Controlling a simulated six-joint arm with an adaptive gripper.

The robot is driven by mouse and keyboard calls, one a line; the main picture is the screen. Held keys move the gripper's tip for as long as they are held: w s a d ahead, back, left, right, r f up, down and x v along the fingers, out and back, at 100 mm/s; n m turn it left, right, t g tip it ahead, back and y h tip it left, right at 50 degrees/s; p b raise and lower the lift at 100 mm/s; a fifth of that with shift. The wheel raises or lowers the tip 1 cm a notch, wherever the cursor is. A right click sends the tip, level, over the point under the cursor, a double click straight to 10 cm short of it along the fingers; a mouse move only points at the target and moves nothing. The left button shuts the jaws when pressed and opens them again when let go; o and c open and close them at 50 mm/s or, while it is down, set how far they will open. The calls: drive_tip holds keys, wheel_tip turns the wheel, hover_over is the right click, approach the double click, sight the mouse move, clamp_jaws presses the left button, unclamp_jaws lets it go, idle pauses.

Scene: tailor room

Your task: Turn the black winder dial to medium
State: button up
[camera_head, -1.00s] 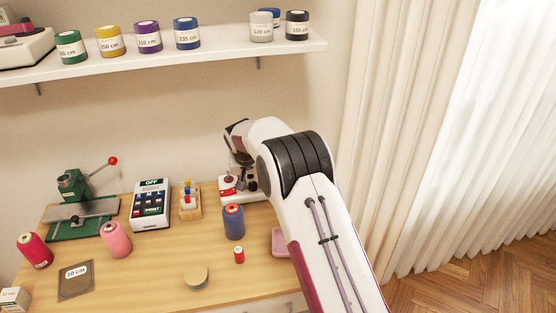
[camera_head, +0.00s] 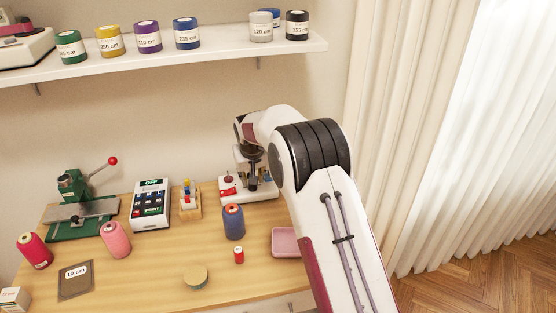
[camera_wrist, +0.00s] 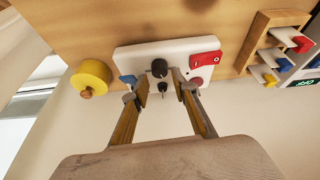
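The winder is a white box (camera_wrist: 140,58) in the wrist view. A round black dial (camera_wrist: 159,67) stands on it, with a small dark pin-like part (camera_wrist: 162,88) beside it. My gripper (camera_wrist: 156,92) is open, with its two yellow-and-grey fingers apart on either side of these black parts. I cannot tell whether either finger touches the dial. In the head view the winder (camera_head: 238,198) sits at the back right of the table under my gripper (camera_head: 256,182). The dial's setting marks cannot be read.
A red switch (camera_wrist: 205,60) is on the winder near one finger. The shelf (camera_head: 160,62) is above.

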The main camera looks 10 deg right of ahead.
drive_tip(key=s+d+r+m+h, duration=0.1)
drive_tip(key=s+d+r+m, duration=0.2)
drive_tip(key=s+r, duration=1.5)
drive_tip(key=shift+s+d+r, duration=0.25)
drive_tip(key=shift+d+r, duration=0.25)
drive_tip(key=shift+r, duration=0.6)
